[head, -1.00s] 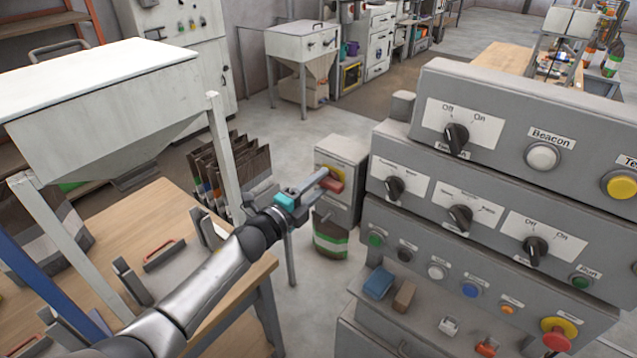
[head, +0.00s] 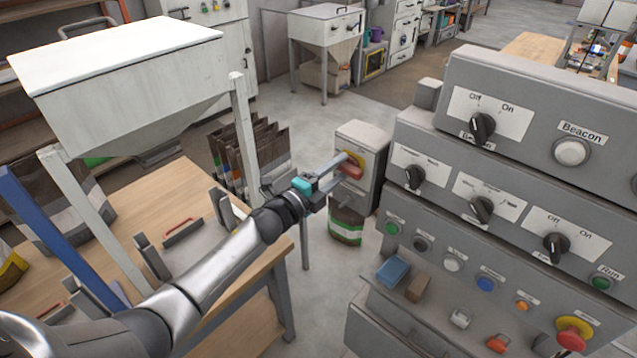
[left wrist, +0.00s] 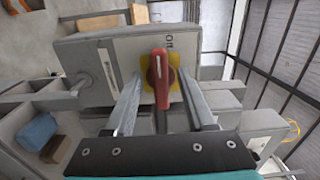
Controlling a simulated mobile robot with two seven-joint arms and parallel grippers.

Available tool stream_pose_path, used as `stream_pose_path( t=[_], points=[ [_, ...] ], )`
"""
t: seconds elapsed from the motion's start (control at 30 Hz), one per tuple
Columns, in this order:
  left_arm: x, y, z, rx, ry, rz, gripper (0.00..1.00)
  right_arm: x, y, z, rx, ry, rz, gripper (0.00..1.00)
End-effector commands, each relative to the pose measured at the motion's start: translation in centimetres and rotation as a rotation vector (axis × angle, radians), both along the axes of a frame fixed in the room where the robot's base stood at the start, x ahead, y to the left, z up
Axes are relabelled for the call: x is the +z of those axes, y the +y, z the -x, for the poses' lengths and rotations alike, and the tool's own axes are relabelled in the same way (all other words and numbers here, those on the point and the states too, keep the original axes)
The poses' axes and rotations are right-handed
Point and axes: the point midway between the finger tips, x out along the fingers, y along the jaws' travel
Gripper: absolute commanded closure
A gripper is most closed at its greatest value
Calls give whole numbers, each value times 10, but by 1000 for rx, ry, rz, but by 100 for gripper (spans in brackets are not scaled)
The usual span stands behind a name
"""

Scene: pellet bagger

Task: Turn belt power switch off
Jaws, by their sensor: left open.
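The belt power switch is a red rotary handle (head: 351,172) on a yellow plate, on the front of a grey box (head: 361,137). In the left wrist view one finger lies on each side of the handle, with gaps showing between. Whether either finger touches it cannot be told. My right gripper is not in view.
A grey control console (head: 470,235) with knobs and buttons stands close on the right. A wooden table (head: 180,205) and a white hopper (head: 130,90) are on the left. Dark bags (head: 245,150) stand behind my left arm. A bag with a green band (head: 346,228) stands below the switch box.

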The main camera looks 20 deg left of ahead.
Motion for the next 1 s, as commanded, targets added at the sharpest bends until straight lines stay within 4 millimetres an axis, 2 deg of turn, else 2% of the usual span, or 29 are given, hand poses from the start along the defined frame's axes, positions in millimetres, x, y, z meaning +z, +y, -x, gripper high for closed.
stream_pose_path(
  t=[0.17,0.7,1.0],
  points=[
    [-1,7,20,-1,2,-3,45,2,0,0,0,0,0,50],
    [-2,37,102,0,4,1,45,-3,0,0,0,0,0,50],
    [-2,48,134,-1,3,0,45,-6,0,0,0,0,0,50]
  ],
)
